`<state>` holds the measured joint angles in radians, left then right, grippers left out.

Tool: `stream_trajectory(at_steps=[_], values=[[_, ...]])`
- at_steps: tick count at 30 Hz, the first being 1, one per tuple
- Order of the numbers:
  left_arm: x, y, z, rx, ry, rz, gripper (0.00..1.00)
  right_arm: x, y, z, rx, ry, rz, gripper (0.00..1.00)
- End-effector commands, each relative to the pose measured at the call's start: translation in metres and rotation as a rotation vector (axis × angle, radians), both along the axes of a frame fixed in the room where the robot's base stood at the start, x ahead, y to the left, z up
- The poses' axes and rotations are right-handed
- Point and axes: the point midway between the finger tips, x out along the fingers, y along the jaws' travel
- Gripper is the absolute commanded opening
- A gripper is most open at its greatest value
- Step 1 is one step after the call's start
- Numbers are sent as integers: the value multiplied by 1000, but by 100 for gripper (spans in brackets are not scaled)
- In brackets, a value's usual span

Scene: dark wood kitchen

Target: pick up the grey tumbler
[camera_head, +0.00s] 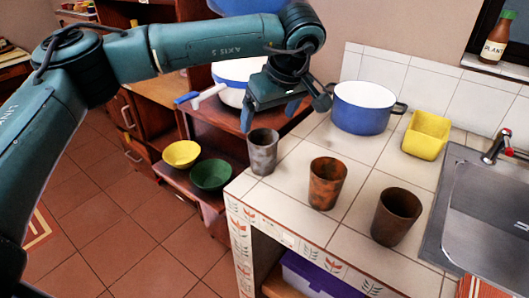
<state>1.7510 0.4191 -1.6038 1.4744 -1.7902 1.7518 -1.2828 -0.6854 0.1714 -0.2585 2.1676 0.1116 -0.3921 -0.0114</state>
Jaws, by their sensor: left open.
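The grey tumbler (262,152) stands upright at the left corner of the white tiled counter (290,222). My left gripper (270,112) is above it, pointing down with its fingers spread apart. The fingertips are over the tumbler's rim, and the gripper looks empty. Whether a fingertip touches the rim is hard to tell from this angle. My right gripper is not in view.
A rusty brown tumbler (327,183) and a dark brown tumbler (395,216) stand to the right on the counter. A blue pot (361,108) is behind, with a yellow holder (426,136) and a sink (485,205) at right. Yellow (181,154) and green (210,174) bowls sit on a lower shelf.

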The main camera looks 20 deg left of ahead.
Motion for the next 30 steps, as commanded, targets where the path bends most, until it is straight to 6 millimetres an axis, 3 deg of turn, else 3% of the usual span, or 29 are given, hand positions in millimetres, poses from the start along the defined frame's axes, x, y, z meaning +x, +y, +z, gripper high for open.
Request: stream_trajectory(at_steps=[3, 11, 19, 30], values=[[5, 6, -20, -1, 4, 0, 88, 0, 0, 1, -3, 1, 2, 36], [8, 12, -39, -2, 3, 0, 88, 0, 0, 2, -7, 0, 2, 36], [11, 22, -76, -4, 3, 1, 88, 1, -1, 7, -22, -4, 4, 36], [13, 24, -84, -4, 1, -1, 86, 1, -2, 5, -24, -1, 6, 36]])
